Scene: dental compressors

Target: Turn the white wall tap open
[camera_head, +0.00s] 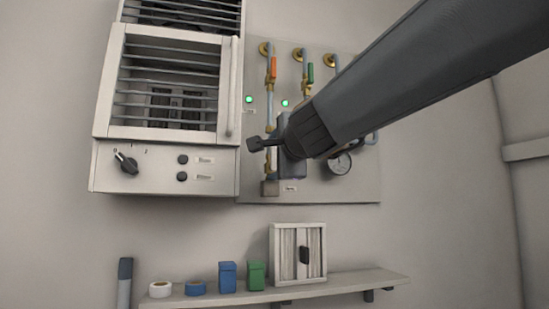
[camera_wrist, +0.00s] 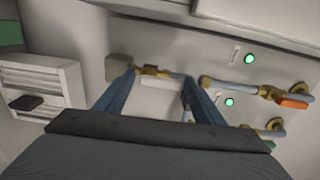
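A pale bar that looks like the white tap's lever (camera_wrist: 159,83) lies alongside the pipe, beside a brass valve body (camera_wrist: 150,71) in the wrist view. In the head view the brass body (camera_head: 267,168) shows low on the left pipe, and my gripper and arm hide the lever. My gripper (camera_head: 273,151) is in front of the panel there. In the wrist view my gripper (camera_wrist: 160,76) has its two fingers spread, one on each side of the pale bar. I see nothing clamped. I cannot tell whether the fingers touch it.
An orange tap (camera_head: 273,68) and a green tap (camera_head: 310,73) sit higher on the panel (camera_head: 350,188). A pressure gauge (camera_head: 340,163) is to the right. A white cabinet (camera_head: 165,165) stands close on the left. A shelf (camera_head: 340,287) with small items is below.

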